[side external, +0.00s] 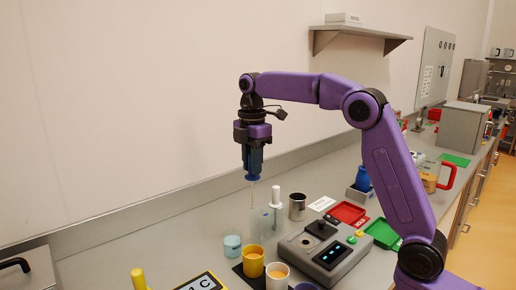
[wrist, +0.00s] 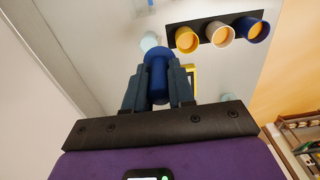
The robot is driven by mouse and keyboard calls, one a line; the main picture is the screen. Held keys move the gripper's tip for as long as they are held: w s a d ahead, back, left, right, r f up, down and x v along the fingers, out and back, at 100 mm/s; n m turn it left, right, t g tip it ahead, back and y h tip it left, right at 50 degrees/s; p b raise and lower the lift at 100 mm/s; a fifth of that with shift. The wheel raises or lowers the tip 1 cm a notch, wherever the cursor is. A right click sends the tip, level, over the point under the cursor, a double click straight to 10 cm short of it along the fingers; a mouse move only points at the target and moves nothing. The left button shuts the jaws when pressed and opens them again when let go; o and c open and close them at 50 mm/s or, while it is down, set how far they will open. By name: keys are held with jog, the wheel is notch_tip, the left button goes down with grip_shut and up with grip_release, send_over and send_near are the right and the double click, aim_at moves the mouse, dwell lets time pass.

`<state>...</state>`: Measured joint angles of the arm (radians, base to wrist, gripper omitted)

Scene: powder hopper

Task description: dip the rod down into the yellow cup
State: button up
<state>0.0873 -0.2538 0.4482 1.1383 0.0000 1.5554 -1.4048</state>
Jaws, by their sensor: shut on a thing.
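My gripper (side external: 254,160) is shut on the blue handle of the rod (side external: 252,195), high above the counter. The thin shaft hangs straight down, its tip well above the cups. In the wrist view, the blue handle (wrist: 156,68) sits between my fingers (wrist: 158,92) and hides the shaft. The yellow cup (side external: 253,263) stands on a black mat with orange-yellow contents, below the gripper. In the wrist view, the yellow cup (wrist: 182,44) is to the right of and beyond the handle. The rod is outside the cup and apart from it.
A white cup (side external: 277,279) and a dark blue cup (wrist: 248,36) share the black mat. A pale blue cup (side external: 232,248) stands left of the yellow cup. A white-topped stand (side external: 276,205), a metal beaker (side external: 297,207) and a grey scale (side external: 318,252) are close by.

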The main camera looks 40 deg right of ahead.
jog(key=s+a+f, duration=0.5)
jog(key=s, duration=0.1)
notch_tip(320, 180, down, 8)
jog(key=shift+f, duration=0.15)
dwell(0.5)
jog(key=shift+s+a, duration=0.1)
dwell(1.1)
notch_tip(320, 180, up, 8)
dwell(0.6)
